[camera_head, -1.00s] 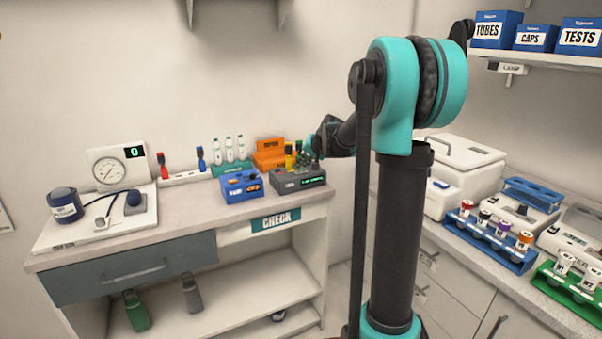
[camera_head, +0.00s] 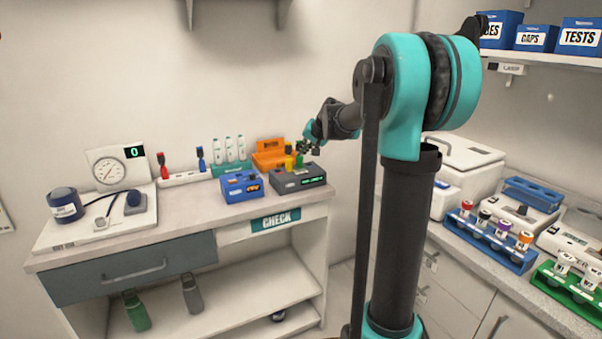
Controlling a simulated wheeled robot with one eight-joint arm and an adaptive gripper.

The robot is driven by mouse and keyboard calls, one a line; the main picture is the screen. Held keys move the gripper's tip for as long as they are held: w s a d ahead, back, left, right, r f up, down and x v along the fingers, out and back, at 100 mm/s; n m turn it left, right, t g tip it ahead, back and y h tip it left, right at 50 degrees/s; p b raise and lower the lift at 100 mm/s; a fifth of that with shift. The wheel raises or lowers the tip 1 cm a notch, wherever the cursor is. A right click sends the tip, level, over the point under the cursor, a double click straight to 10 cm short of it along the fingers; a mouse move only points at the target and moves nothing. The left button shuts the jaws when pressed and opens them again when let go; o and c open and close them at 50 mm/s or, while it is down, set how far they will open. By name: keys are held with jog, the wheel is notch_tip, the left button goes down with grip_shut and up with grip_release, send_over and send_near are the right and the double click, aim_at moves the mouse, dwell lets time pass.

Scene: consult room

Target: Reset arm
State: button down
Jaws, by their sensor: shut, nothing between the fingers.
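My gripper (camera_head: 307,148) is small in the head view, at the end of my teal and black arm. Its dark fingers are shut and hold nothing. It hangs above the dark grey box with a green display (camera_head: 299,184) at the right end of the counter. The fingertips overlap the top of that box's contents in the picture, and the exact gap cannot be told. A yellow item (camera_head: 289,160) stands just left of the fingers. My arm's upright part fills the right middle of the view and hides part of the room's corner.
A blue box (camera_head: 242,186), an orange bin (camera_head: 270,154) and white bottles (camera_head: 230,149) stand near the gripper on the counter. A gauge (camera_head: 112,168) is at the left. A right-hand counter carries a blue tube rack (camera_head: 492,240). Blue bins (camera_head: 537,38) sit on a shelf behind my elbow.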

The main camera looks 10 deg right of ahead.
jog(key=s+d+f+n+g+h, duration=0.1)
jog(key=s+f, duration=0.6)
jog(key=s, duration=0.6)
jog(key=s+d+f+n+g+h, duration=0.1)
jog(key=s+f, duration=0.7)
jog(key=s, duration=0.6)
jog(key=s+d+f+n+g+h, duration=0.1)
jog(key=s+f+n+g, duration=0.1)
jog(key=s+f, duration=0.6)
jog(key=s, duration=0.6)
jog(key=shift+d+f+h, duration=0.15)
jog(key=shift+d+h, duration=0.2)
jog(key=shift+h, duration=0.05)
